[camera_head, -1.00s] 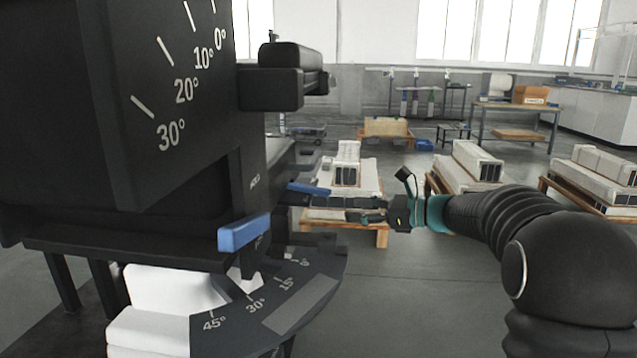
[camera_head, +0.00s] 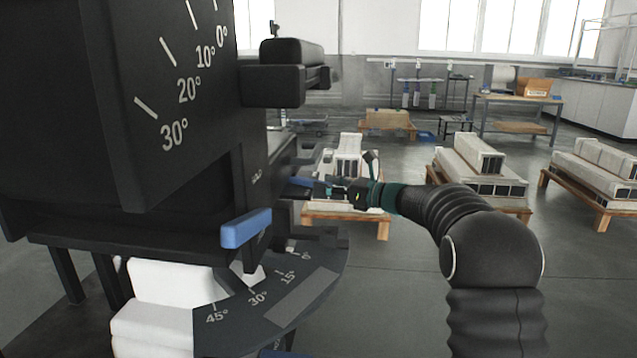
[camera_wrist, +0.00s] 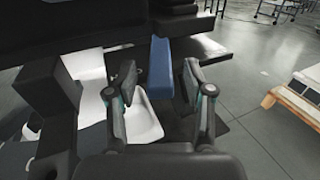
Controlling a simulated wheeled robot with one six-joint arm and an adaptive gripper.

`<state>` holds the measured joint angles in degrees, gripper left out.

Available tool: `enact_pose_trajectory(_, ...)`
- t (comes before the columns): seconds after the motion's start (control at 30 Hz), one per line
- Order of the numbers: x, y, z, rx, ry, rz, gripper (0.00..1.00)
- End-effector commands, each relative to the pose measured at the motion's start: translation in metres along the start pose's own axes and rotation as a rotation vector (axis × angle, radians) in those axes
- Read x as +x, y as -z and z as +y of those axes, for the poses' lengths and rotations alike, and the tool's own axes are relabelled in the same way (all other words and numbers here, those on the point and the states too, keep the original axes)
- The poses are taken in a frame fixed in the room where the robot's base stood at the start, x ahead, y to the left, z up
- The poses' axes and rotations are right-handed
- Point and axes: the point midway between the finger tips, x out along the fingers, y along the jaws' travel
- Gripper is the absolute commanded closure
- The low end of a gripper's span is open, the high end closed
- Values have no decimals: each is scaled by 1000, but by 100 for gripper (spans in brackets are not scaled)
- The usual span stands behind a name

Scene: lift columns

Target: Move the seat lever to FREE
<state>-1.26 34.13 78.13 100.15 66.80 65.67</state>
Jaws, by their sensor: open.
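Two blue levers show on the dark machine in the head view: a near one (camera_head: 246,228) above the angle scale and a far one (camera_head: 298,183) behind it. Which is the seat lever I cannot read from the small labels. My gripper (camera_head: 328,188) is at the far lever's right end. In the wrist view, the fingers of my gripper (camera_wrist: 158,78) are apart, one on each side of the blue lever (camera_wrist: 160,66). A gap shows beside the right finger; contact on the left is unclear.
The dark machine body (camera_head: 180,120) fills the left side, with a black padded block (camera_head: 285,80) jutting out above. A curved angle scale (camera_head: 300,295) sticks out below. Pallets with pale blocks (camera_head: 480,170) stand behind.

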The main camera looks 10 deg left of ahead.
Motion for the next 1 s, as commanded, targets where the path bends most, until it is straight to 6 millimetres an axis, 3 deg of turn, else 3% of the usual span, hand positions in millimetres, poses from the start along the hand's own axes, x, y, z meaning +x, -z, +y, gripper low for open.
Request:
enact_pose_trajectory(0.2,24,0,0,-1,0,1,48)
enact_pose_trajectory(0.6,30,0,0,0,1,1,48)
enact_pose_trajectory(0.8,30,0,0,0,1,1,98)
enact_pose_trajectory(1.0,30,0,0,-1,1,1,100)
